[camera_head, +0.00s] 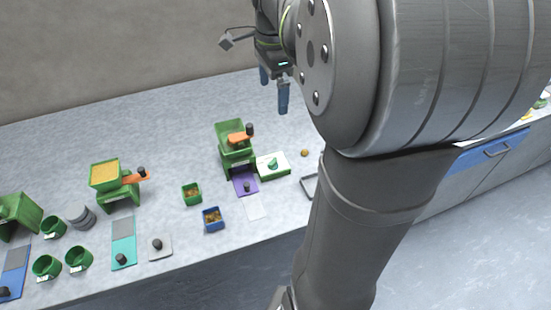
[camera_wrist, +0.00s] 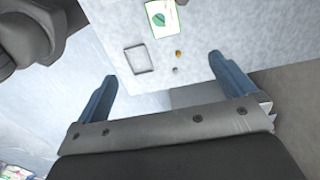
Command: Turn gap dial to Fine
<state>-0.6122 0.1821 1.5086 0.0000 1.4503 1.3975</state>
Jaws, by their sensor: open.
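A green box with a white top and a green dial (camera_head: 272,162) stands beside the green mill (camera_head: 232,141) that has an orange part on top. I take this for the gap dial; its markings are too small to read. My gripper (camera_head: 274,89) is open and empty, raised in the air above and behind the dial in the head view. Its two blue fingers (camera_wrist: 163,72) are spread wide in the wrist view, apart from the dial.
A grey square tray (camera_wrist: 139,59) and a small brown ball (camera_wrist: 178,53) lie near the dial. A purple slide (camera_head: 243,181) sits at the mill's foot. A green cup (camera_head: 192,193) and a blue cup (camera_head: 213,218) stand to the left. Another green hopper (camera_head: 104,174) is farther left.

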